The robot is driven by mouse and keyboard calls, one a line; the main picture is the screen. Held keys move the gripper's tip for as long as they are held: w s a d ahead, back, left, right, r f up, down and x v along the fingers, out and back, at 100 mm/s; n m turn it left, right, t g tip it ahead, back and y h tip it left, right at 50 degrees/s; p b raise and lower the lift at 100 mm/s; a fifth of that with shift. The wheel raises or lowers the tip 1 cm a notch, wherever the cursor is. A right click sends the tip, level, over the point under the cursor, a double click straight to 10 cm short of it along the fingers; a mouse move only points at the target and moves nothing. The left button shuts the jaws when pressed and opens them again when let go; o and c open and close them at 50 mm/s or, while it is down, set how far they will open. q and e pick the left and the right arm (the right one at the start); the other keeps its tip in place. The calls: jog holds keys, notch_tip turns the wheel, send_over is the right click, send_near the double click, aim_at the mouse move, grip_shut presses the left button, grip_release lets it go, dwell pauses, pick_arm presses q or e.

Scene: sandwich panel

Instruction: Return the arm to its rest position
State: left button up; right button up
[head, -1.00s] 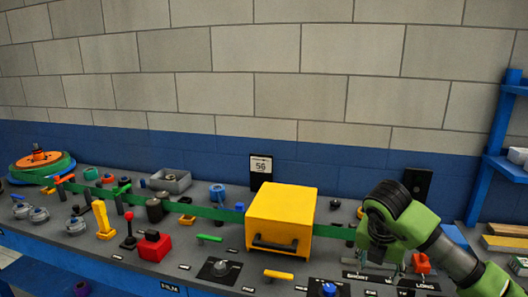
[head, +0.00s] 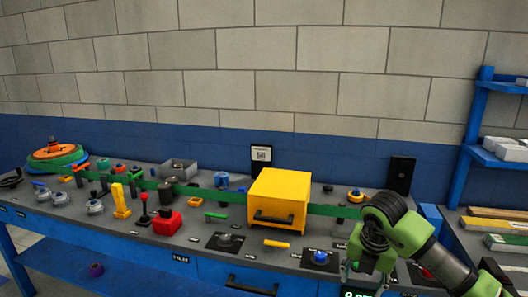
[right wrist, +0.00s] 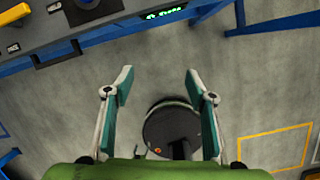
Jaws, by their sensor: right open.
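My right arm (head: 405,235) comes in from the lower right in the head view, green and black, in front of the panel's right part. My left gripper is in neither view.
The grey panel top (head: 180,240) carries a yellow box (head: 280,190), a red block (head: 166,222), a blue knob (head: 320,257) and several levers. A green band runs along it. Blue shelves (head: 485,150) stand at the right. A green-lit display (right wrist: 164,13) sits at the panel's front.

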jog(key=s+a+f+m+y, duration=0.1)
jog(key=a+f+m+y, duration=0.1)
jog(key=a+f+y, duration=0.7)
jog(key=s+a+f+m+y, duration=0.15)
jog(key=a+f+y, duration=0.35)
jog(key=a, duration=0.8)
jog(key=s+d+f+m+t+h, duration=0.1)
jog(key=d+f+m+t+h, duration=0.3)
jog(key=f+m, duration=0.45)
jog(key=d+f+m+t+h, duration=0.1)
jog(key=d+f+m+t, duration=0.5)
jog(key=f, duration=0.5)
jog(key=s+d+f+m+g+h, duration=0.4)
jog(key=s+d+f, duration=0.3)
jog(key=s+f, duration=0.55)
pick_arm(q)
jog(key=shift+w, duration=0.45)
pick_arm(e)
jog(key=s+d+f+m+g+h, duration=0.1)
jog(key=s+f, duration=0.4)
jog(key=s, duration=0.7)
jog(key=s+d+f+m+g+h, duration=0.1)
jog(key=s+f+g, duration=0.3)
jog(key=s, duration=0.7)
jog(key=s+d+f+m+g+h, duration=0.2)
jog(key=s+f, duration=0.4)
jog(key=s, duration=0.6)
jog(key=shift+s+d+m+g, duration=0.15)
jog(key=shift+s+m+g, duration=0.15)
jog(key=shift+m+g, duration=0.15)
